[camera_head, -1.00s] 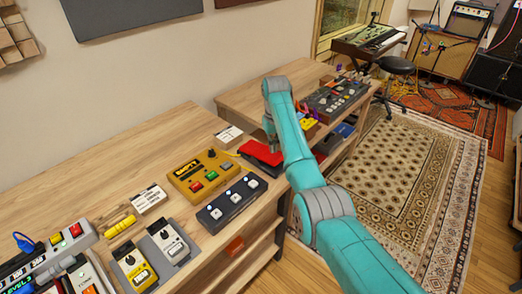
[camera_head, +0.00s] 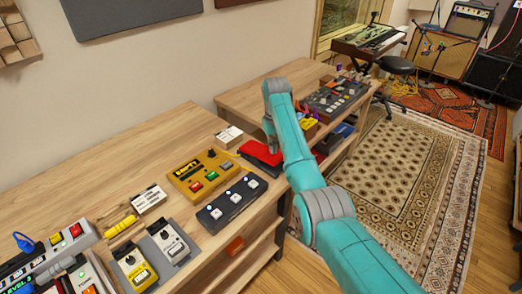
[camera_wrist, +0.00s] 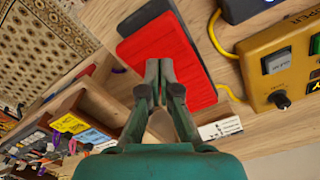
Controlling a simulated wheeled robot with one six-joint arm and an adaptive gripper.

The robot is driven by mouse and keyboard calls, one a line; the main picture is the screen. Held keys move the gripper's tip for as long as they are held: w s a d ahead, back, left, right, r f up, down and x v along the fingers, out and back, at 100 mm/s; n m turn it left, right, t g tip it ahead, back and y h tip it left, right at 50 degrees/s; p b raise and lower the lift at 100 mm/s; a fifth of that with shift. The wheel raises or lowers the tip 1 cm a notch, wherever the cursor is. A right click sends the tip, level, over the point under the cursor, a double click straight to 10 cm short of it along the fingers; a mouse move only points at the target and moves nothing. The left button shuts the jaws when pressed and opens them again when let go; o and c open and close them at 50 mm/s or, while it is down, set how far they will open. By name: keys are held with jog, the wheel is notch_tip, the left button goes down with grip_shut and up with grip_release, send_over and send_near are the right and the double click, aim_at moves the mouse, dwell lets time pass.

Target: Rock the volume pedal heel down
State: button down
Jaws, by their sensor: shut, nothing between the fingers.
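The volume pedal has a red tread on a dark base. In the head view, the pedal (camera_head: 258,152) is near the right end of the wooden bench, partly hidden by my arm. In the wrist view, the red tread (camera_wrist: 192,82) fills the upper middle, and its dark base shows along the tread's edges. My gripper (camera_head: 272,149) is shut and empty, pointing down at the pedal.
A yellow pedal box (camera_head: 200,174) and a dark three-button footswitch (camera_head: 232,202) sit left of the pedal. A yellow cable (camera_wrist: 216,40) runs beside it. A second bench right of it holds a grey mixer-like unit (camera_head: 335,95) and small pedals.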

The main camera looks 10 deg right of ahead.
aim_at(273, 155)
jog(key=shift+f, duration=1.55)
dwell(0.9)
jog(key=shift+r, duration=3.55)
